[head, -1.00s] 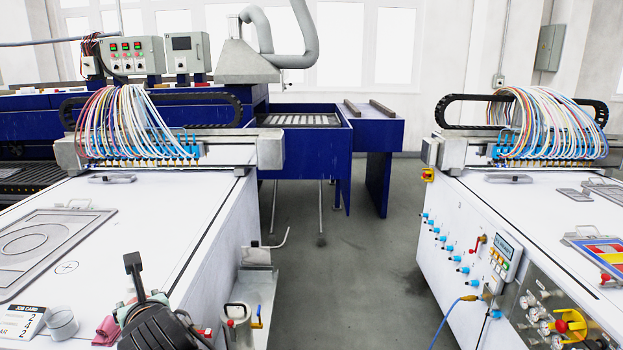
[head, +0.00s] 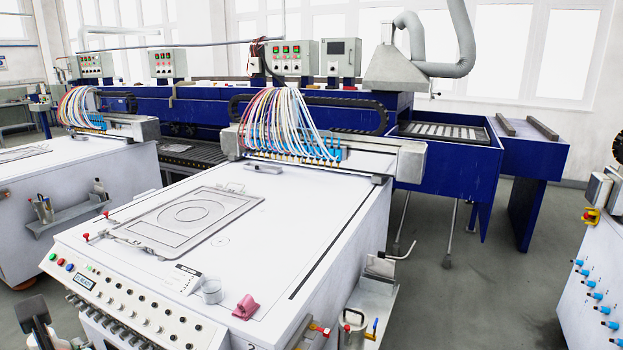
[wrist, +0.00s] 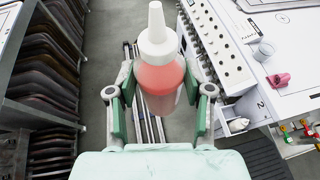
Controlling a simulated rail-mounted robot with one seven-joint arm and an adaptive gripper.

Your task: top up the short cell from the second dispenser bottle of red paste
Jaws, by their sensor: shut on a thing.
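A dispenser bottle of red paste (wrist: 160,85) with a white nozzle cap stands upright in the wrist view. My gripper (wrist: 160,98) is shut on it, with green-padded fingers on both sides of the bottle. I cannot tell from here which dispenser bottle it is. In the head view the white gantry table (head: 330,215) carries a flat frame plate (head: 188,217) with ring outlines. The nozzle gantry (head: 300,150) with coloured hoses spans its far end. No cell holding red paste can be made out in the head view.
A small grey cup (head: 212,291), a job card (head: 182,279) and a pink cloth (head: 246,307) lie at the table's near corner. A side shelf with a metal can (head: 352,328) juts out at right. In the wrist view a rack of dark plates (wrist: 42,100) stands left.

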